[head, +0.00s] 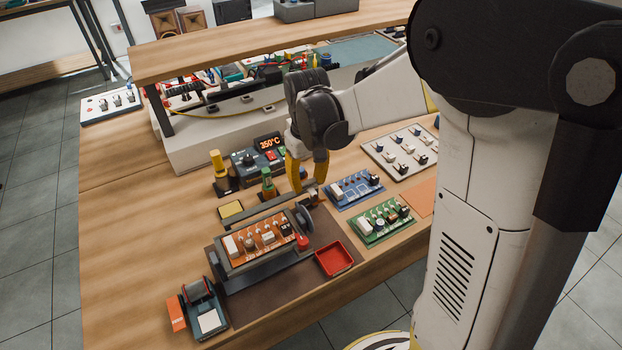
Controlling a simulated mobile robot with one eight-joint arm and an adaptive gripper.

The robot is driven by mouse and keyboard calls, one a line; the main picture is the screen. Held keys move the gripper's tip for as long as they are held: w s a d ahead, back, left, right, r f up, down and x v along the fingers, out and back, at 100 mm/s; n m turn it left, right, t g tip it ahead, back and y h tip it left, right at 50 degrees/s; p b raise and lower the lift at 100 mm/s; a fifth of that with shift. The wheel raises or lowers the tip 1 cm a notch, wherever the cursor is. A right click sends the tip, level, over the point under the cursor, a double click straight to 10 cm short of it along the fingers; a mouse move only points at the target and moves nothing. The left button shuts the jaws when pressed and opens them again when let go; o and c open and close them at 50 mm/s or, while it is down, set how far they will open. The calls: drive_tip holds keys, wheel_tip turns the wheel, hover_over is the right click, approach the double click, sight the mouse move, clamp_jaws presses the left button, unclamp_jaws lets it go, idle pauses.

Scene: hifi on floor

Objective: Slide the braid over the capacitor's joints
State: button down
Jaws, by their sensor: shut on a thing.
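An orange circuit board (262,241) with several small parts sits in a grey board holder (226,267) on a dark mat (312,278). The capacitor is among the board's parts, but I cannot tell which one it is, and its joints do not show. My gripper (308,187) points down just behind the holder's right end, above the dark round knob (304,219). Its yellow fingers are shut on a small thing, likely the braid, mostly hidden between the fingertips. I cannot tell whether it touches the board.
A red tray (334,259) lies right of the holder. Blue (354,189) and green (383,223) boards stand at right. A station reading 350°C (258,157) and a yellow-topped tool stand (220,173) are behind. A small blue device (203,311) stands front left.

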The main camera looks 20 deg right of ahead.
sight(235, 221)
drive_tip(key=s+a, duration=0.1)
drive_tip(key=a, duration=0.5)
drive_tip(key=s+a, duration=0.1)
drive_tip(key=a, duration=0.5)
drive_tip(key=s+a+p, duration=0.1)
drive_tip(key=a, duration=0.5)
drive_tip(key=shift+s+a, duration=0.1)
drive_tip(key=shift+a, duration=0.3)
drive_tip(key=c, duration=0.9)
unclamp_jaws()
drive_tip(key=shift+a, duration=0.2)
drive_tip(key=shift+o, duration=0.2)
drive_tip(key=shift+d, duration=0.1)
wheel_tip(235, 221, up, 12)
drive_tip(key=s+d+m+t, duration=0.1)
drive_tip(key=s+d+t, duration=0.2)
drive_tip(key=d, duration=0.6)
drive_tip(key=s+d+t, duration=0.4)
drive_tip(key=s+d, duration=0.4)
drive_tip(key=d, duration=0.2)
drive_tip(key=shift+s+d+r+m, duration=0.25)
drive_tip(key=shift+s+m, duration=0.05)
drive_tip(key=shift+m, duration=0.1)
